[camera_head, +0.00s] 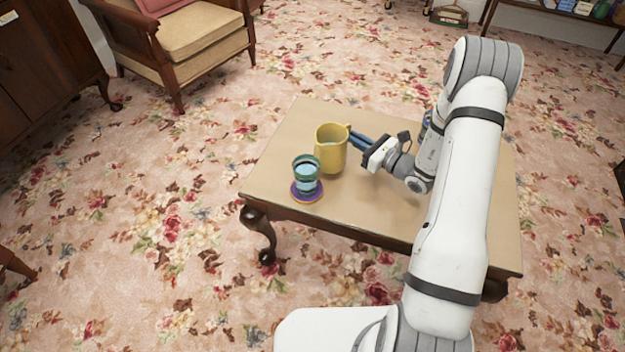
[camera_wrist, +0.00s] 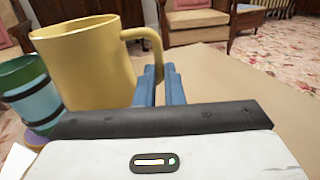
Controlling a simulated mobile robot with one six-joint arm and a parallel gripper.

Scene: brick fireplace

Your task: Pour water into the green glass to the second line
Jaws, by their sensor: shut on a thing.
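A yellow pitcher (camera_head: 331,149) stands upright on or just above the table; I cannot tell which. My gripper (camera_head: 357,139) is shut on its handle, from the right. In the wrist view the pitcher (camera_wrist: 85,65) fills the upper left, with the blue fingers (camera_wrist: 160,85) at the handle. The green glass (camera_head: 306,173) stands left of the pitcher and nearer the front edge, on a round purple coaster (camera_head: 306,195). It has dark bands and looks to hold bluish water. The glass is partly cut off at the left of the wrist view (camera_wrist: 30,95). The pitcher's inside is mostly hidden.
The wooden table (camera_head: 300,125) has bare room behind the pitcher and at left. The glass is close to the table's front left edge. An armchair (camera_head: 190,40) stands behind on the flowered carpet, and a dark cabinet (camera_head: 40,70) at far left.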

